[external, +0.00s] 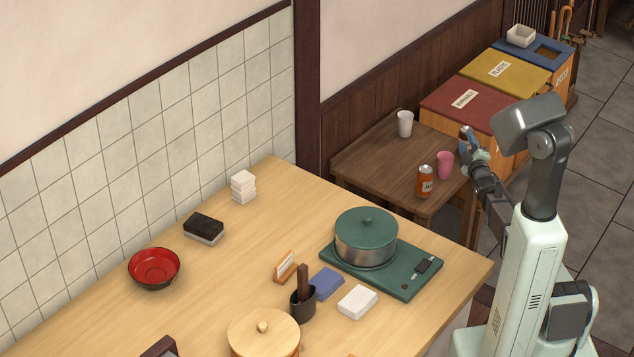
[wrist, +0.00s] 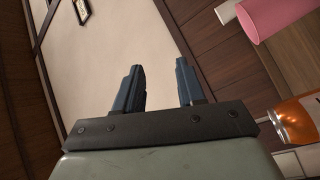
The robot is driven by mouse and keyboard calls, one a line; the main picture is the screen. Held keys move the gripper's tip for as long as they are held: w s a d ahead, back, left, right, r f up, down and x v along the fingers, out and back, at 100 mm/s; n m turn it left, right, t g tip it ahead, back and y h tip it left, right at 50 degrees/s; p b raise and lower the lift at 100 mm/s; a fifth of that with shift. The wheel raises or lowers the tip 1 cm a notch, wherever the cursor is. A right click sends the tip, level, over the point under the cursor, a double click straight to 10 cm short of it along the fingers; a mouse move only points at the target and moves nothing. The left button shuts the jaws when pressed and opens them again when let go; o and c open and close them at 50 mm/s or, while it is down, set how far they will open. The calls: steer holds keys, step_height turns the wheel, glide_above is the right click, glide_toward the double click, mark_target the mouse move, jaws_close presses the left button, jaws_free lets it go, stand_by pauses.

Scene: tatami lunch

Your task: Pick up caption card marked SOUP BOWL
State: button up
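A small wooden stand with a white card (external: 285,266) is on the light wooden table, left of the green pot. Its lettering is too small to read, so I cannot tell if it is the SOUP BOWL card. A red bowl with a dark outside (external: 154,266) sits farther left, near the tiled wall. My gripper (external: 468,143) is raised near the small brown side table, far from the card stand. In the wrist view my gripper (wrist: 158,82) has its two blue-grey fingers apart with nothing between them. No card shows in the wrist view.
A green pot (external: 366,238) on a hotplate (external: 410,281), a dark utensil holder (external: 302,306), a blue cloth (external: 327,282) and a white block (external: 357,302) surround the stand's right side.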

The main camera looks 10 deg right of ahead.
steer(key=w+a+r+y, duration=0.1)
steer(key=w+a+r, duration=0.2)
steer(key=a+r, duration=0.25)
steer(key=s+a+r+m+g+y, duration=0.1)
steer(key=s+a+m+g, duration=0.2)
steer(key=a, duration=0.9)
steer(key=s+a+r+m+g+y, duration=0.15)
steer(key=a+m, duration=0.25)
steer(key=a, duration=0.9)
steer(key=s+a+r+m+g, duration=0.1)
steer(key=s+a+m+g, duration=0.1)
steer(key=s+a, duration=0.3)
steer(key=s+a+r+m+g, duration=0.1)
steer(key=s+a+m+g, duration=0.1)
steer(key=s+a, duration=0.3)
steer(key=s+a+r+m+g, duration=0.1)
steer(key=s+a+m+g, duration=0.1)
steer(key=s+a, duration=0.4)
steer(key=shift+a+r+g, duration=0.1)
steer(key=shift+a+g, duration=0.65)
steer(key=shift+a, duration=1.55)
steer(key=s+a+r+m+g, duration=0.3)
steer(key=s+a, duration=0.4)
steer(key=s, duration=0.5)
step_height(320, 180, up, 6)
steer(key=m+g+h, duration=0.4)
glide_above(282, 262)
steer(key=shift+f, duration=6.3)
jaws_close()
